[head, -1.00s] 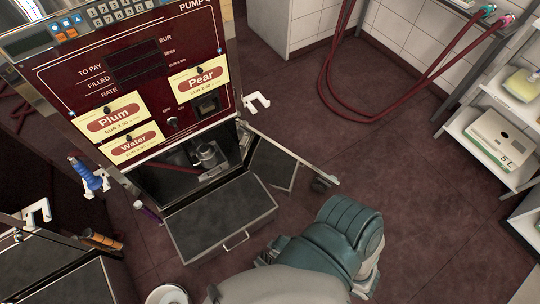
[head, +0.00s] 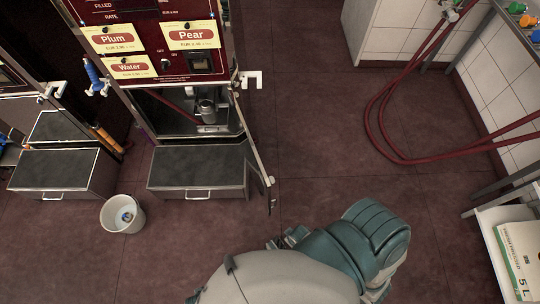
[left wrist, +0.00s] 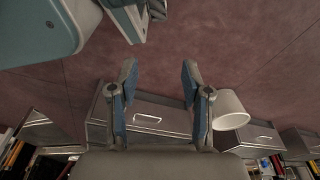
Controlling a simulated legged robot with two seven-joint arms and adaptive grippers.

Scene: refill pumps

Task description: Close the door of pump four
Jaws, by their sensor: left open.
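The pump (head: 150,70) with the Plum, Pear and Water labels stands at the upper left in the head view; its number is out of frame. Its lower compartment (head: 180,115) is open. The door (head: 256,155) stands swung out at the compartment's right side, seen nearly edge-on. A dark grey step-like box with a handle (head: 197,178) juts out below the compartment. In the left wrist view my left gripper (left wrist: 159,75) is open and empty, its fingers apart over the floor and boxes. I cannot make out the left gripper in the head view. My right gripper is not in view.
A white bucket (head: 122,214) stands on the floor left of the pump's box; it also shows in the left wrist view (left wrist: 229,110). A neighbouring pump's box (head: 60,172) is at far left. Red hoses (head: 385,125) hang at right. Floor right of the door is clear.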

